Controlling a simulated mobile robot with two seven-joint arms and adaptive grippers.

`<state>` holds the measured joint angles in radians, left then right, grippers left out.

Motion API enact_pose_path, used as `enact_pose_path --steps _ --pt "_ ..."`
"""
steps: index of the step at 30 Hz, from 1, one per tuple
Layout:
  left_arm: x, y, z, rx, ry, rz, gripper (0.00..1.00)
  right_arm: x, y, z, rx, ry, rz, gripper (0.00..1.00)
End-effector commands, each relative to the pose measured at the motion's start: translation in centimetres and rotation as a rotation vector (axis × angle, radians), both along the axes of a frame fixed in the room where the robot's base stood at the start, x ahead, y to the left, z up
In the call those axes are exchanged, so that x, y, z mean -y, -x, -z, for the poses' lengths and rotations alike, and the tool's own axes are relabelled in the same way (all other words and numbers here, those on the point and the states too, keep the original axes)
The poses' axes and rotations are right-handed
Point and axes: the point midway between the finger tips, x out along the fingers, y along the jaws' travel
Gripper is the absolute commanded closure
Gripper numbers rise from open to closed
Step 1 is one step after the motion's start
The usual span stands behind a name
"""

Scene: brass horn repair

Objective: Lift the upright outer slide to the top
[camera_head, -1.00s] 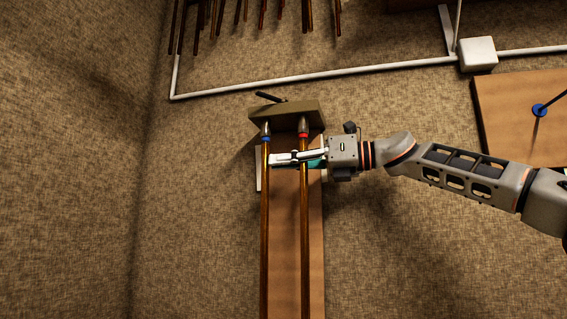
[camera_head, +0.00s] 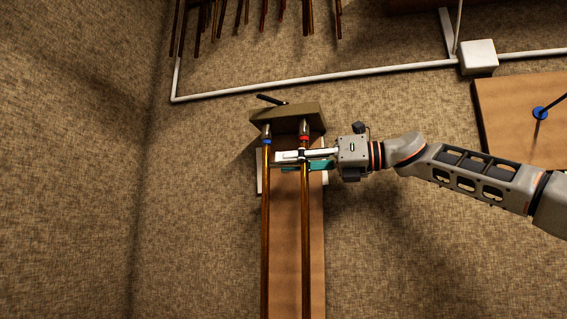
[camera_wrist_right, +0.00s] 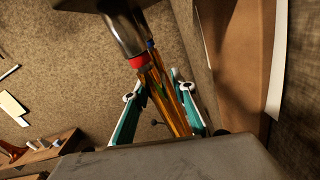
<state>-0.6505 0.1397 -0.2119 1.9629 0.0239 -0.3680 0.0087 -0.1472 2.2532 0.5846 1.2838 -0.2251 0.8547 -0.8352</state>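The upright outer slide shows as two long brass tubes, a left one (camera_head: 265,225) under a blue band and a right one (camera_head: 305,235) under a red band. Both run down out of the head view. Their upper ends meet a dark olive block (camera_head: 287,117). My right gripper (camera_head: 290,157) reaches in from the right, just below the bands. In the right wrist view, its teal-padded fingers (camera_wrist_right: 158,95) stand apart on either side of brass tubing, with a visible gap on the left. Finger contact on the tubing is unclear. My left gripper is not in view.
A tan board (camera_head: 286,285) runs down behind the tubes. A white pipe (camera_head: 320,78) crosses the wall above to a white box (camera_head: 478,56). Several brown tubes hang at the top (camera_head: 240,15). Another board (camera_head: 520,110) is at the right. The wall left of the slide is clear.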

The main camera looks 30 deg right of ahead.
Motion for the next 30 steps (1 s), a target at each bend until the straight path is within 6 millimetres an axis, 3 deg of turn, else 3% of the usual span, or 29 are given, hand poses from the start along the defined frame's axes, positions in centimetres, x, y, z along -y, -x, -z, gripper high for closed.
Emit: enact_pose_path --steps 9,15,30 --pt "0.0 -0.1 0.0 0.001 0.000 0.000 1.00 4.3 5.1 -0.2 0.005 -0.004 0.001 0.74" --pt "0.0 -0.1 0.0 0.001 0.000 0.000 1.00 6.0 7.1 -0.2 0.004 -0.003 0.001 0.74" --pt "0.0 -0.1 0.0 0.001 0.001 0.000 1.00 6.6 7.7 -0.1 0.002 -0.003 0.001 0.74"
